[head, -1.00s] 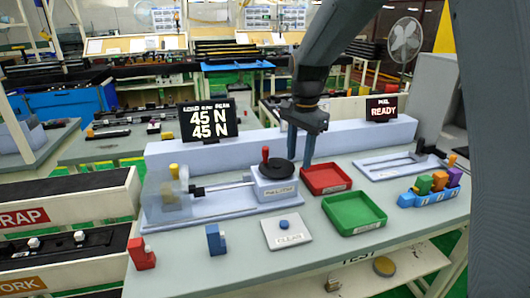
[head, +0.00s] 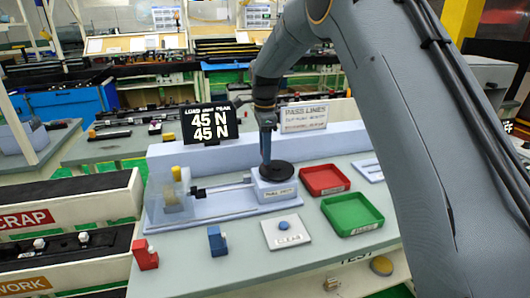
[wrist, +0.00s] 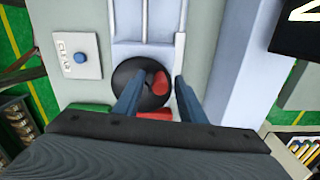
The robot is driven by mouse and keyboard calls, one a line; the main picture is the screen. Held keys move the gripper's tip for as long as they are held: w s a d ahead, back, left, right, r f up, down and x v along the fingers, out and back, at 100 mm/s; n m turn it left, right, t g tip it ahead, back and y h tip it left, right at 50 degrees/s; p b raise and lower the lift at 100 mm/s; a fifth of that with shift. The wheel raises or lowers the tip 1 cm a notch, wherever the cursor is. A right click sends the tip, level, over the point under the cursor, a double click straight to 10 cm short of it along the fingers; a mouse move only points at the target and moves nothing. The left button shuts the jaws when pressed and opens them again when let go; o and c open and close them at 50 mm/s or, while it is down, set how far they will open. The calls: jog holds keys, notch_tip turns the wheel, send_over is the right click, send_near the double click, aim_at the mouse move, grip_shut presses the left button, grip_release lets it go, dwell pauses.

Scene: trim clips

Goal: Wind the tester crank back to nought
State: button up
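The tester (head: 215,206) is a pale blue rig on the bench, with a black crank disc (head: 280,171) on its right-hand block. My gripper (head: 265,158) is over the disc in the head view and hides the crank's red knob there. In the wrist view the red knob (wrist: 159,84) stands on the black disc (wrist: 150,100), between the fingers of my gripper (wrist: 158,78). The fingers are apart, with gaps visible beside the knob. The load display (head: 210,121) reads 45 N on both lines.
A red tray (head: 325,192) and a green tray (head: 352,228) lie right of the tester. A plate with a blue button (head: 283,225) is in front. Red (head: 144,262) and blue (head: 217,240) clips stand at the front left. A PASS LINES sign (head: 304,116) stands behind.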

jog(key=shift+f, duration=0.65)
grip_shut()
